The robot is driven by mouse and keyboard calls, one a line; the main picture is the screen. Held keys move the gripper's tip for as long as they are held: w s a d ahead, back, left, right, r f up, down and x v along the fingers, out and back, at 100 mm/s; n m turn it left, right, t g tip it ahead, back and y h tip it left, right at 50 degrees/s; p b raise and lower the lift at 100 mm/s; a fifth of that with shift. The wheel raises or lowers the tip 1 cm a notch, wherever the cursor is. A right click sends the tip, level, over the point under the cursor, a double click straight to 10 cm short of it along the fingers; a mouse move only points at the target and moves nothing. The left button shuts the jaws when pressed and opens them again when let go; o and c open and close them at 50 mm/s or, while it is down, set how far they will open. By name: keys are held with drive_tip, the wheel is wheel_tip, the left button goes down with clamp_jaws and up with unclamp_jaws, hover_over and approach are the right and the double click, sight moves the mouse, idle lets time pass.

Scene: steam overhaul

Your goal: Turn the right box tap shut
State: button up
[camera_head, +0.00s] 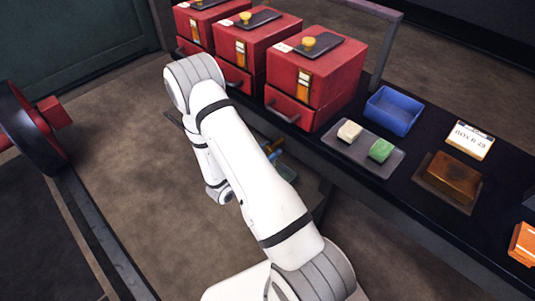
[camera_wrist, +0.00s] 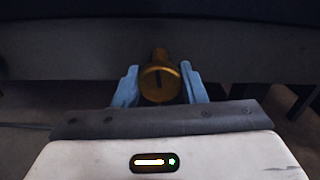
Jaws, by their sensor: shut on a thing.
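In the head view my gripper (camera_head: 280,158) is low beside the bench, near the right red box (camera_head: 318,72). My arm hides much of it there, and the tap cannot be made out clearly.
Two more red boxes (camera_head: 252,40) (camera_head: 206,20) stand to the left. On the black bench are a blue bin (camera_head: 393,111), a grey tray (camera_head: 386,166) with white and green blocks, a brown block (camera_head: 453,178) and a sign (camera_head: 470,140). Bare floor lies between.

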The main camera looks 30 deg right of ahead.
drive_tip(key=shift+s+d+m, duration=0.15)
drive_tip(key=shift+m, duration=0.45)
drive_tip(key=o, duration=0.7)
drive_tip(key=shift+o, duration=1.2)
drive_tip(key=shift+a, duration=0.2)
drive_tip(key=v, duration=0.7)
drive_tip(key=shift+a, duration=0.2)
drive_tip(key=shift+s, duration=0.1)
